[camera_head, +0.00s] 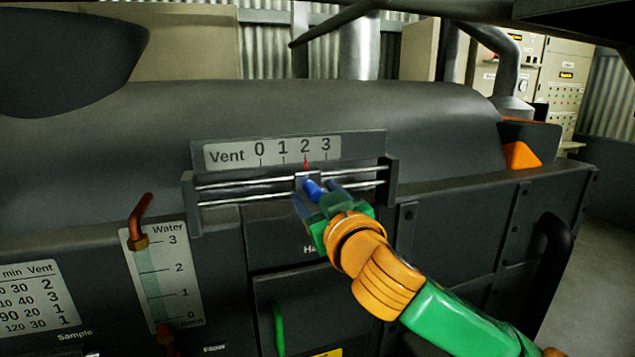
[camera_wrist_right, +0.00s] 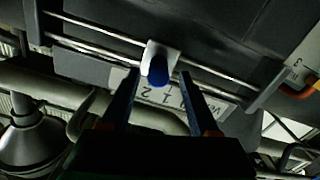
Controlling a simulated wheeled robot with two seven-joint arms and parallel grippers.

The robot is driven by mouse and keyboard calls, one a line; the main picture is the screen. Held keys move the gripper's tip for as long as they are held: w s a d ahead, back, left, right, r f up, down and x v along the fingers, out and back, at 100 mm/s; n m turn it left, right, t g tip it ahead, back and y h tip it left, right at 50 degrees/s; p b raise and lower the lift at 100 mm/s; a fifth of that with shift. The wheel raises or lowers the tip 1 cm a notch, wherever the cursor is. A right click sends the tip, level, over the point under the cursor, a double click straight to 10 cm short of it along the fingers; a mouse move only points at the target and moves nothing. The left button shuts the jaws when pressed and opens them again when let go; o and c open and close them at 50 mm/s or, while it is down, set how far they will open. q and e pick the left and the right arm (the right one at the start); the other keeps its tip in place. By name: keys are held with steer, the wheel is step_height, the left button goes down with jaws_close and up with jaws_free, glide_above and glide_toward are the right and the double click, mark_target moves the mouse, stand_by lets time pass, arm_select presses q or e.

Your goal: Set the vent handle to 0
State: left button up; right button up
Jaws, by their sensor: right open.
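The vent handle is a blue knob (camera_head: 312,188) on a small grey slider that rides on two horizontal rails. Its red pointer (camera_head: 306,165) stands at 2 on the Vent scale (camera_head: 272,151), which runs from 0 at left to 3 at right. My right gripper (camera_head: 317,197) is in front of the slider, with its fingers parted. In the right wrist view, which is upside down, the blue knob (camera_wrist_right: 158,71) shows between the two fingertips (camera_wrist_right: 158,78), with a gap on each side. My left gripper is not in view.
The rails end at a bracket on the left (camera_head: 191,204) and another on the right (camera_head: 391,180). A water gauge (camera_head: 162,277) with a red-brown pipe (camera_head: 140,218) stands lower left. The rails left of the slider are clear.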

steer(key=shift+w+f, duration=0.3)
steer(key=shift+w, duration=0.3)
steer(key=shift+s+r, duration=0.15)
steer(key=shift+s, duration=0.05)
jaws_close()
stand_by(0.7)
